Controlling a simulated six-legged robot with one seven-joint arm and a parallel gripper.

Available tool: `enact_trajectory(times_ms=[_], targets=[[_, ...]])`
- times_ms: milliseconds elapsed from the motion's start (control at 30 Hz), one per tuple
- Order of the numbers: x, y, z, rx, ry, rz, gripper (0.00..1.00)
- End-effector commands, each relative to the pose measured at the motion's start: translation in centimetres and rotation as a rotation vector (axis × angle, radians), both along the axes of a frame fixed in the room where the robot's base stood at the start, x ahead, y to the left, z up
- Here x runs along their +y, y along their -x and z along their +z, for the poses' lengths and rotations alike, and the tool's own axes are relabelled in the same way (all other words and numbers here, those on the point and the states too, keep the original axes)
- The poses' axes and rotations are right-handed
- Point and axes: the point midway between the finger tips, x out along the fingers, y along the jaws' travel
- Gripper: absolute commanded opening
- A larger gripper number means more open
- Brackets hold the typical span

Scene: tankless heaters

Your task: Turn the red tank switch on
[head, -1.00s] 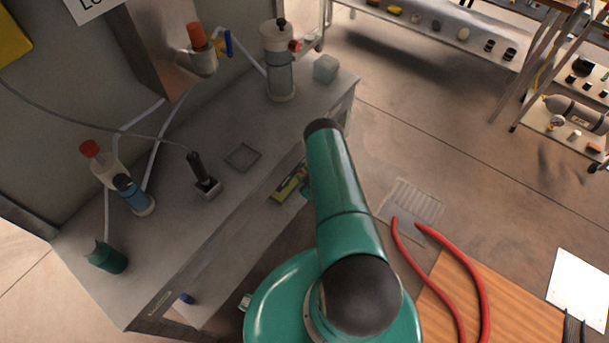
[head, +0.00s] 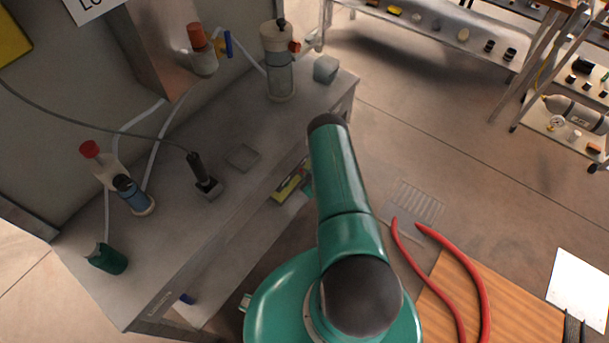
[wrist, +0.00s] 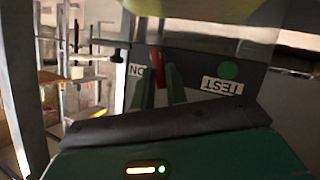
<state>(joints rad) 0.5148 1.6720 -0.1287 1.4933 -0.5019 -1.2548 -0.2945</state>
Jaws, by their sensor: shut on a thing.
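In the wrist view, my gripper (wrist: 160,88) has its two green fingers on either side of a red switch lever (wrist: 156,62). It is shut on the lever. A white label that reads ON upside down (wrist: 137,70) is just left of the fingers on a dark panel (wrist: 194,76). A TEST label (wrist: 222,86), also upside down, and a round green spot (wrist: 228,70) are to the right. The lower part of the lever is hidden by the fingers. In the head view, my gripper and the switch cannot be made out clearly.
A shelf (head: 430,30) stands at the back. Open floor (head: 450,130) lies right of the bench.

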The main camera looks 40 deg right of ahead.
Motion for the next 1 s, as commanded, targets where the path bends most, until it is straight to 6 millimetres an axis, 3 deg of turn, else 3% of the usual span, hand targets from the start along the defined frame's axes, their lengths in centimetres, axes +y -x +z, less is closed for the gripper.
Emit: enact_trajectory(times_ms=[600, 1000], targets=[[-1.8, -0.5, 0.4, 0.18, -0.511, -0.002, 0.0], [-2.4, -0.7, 0.2, 0.256, -0.728, -0.001, 0.0]])
